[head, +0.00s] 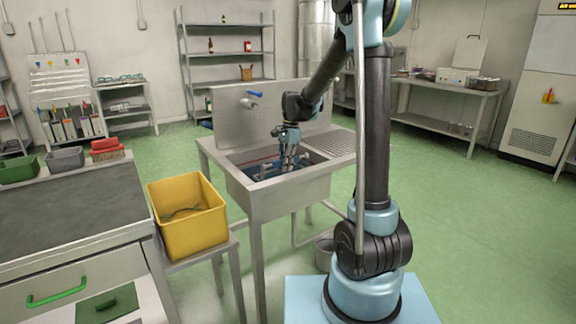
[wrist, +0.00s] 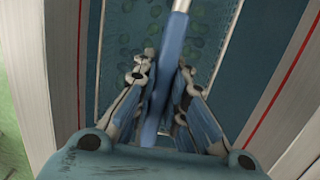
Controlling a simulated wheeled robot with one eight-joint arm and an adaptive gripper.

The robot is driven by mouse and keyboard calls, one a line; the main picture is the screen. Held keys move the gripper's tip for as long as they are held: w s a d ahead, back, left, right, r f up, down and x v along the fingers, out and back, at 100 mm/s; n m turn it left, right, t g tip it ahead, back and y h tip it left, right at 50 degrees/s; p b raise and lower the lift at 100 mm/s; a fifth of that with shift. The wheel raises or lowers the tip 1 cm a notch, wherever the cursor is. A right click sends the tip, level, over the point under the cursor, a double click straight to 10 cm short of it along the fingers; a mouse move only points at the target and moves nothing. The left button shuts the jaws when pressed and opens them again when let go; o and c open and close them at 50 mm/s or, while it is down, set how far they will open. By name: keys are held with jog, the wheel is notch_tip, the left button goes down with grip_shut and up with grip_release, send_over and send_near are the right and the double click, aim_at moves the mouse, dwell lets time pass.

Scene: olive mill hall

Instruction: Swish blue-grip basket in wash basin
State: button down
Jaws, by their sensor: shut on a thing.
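My gripper (head: 288,158) is down inside the steel wash basin (head: 285,196) in the head view. In the wrist view my gripper (wrist: 164,84) is shut on the blue grip (wrist: 166,62) of the basket, with a finger on each side. The basket (wrist: 232,32) lies below the fingers in bluish water, with blurred green round things, perhaps olives, inside it. The basin wall (wrist: 285,100) carries a red line. In the head view the basin's front wall and my gripper hide most of the basket.
A tap with a blue lever (head: 255,94) stands at the basin's back. A ribbed drainboard (head: 335,143) adjoins it on the right. A yellow crate (head: 190,235) stands at the front left, beside a dark-topped counter (head: 70,205). Open green floor (head: 475,215) lies to the right.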

aim_at(274, 167)
jog(key=shift+s+a, duration=0.55)
jog(key=shift+a, duration=0.25)
jog(key=shift+s+a, duration=0.55)
jog(key=shift+a, duration=0.25)
jog(key=shift+s+a, duration=0.55)
jog(key=shift+a, duration=0.25)
jog(key=shift+w+d, duration=0.75)
jog(key=shift+d, duration=0.35)
jog(key=shift+w+d, duration=0.75)
jog(key=shift+d, duration=0.35)
jog(key=shift+w+d, duration=0.75)
jog(key=shift+d, duration=0.35)
jog(key=shift+s+a, duration=0.75)
jog(key=shift+a, duration=0.35)
jog(key=shift+s+a, duration=0.75)
jog(key=shift+a, duration=0.35)
jog(key=shift+s+a, duration=0.75)
jog(key=shift+a, duration=0.35)
jog(key=shift+d, duration=0.1)
jog(key=shift+w+d, duration=0.6)
jog(key=shift+d, duration=0.2)
jog(key=shift+w+d, duration=0.55)
jog(key=shift+d, duration=0.2)
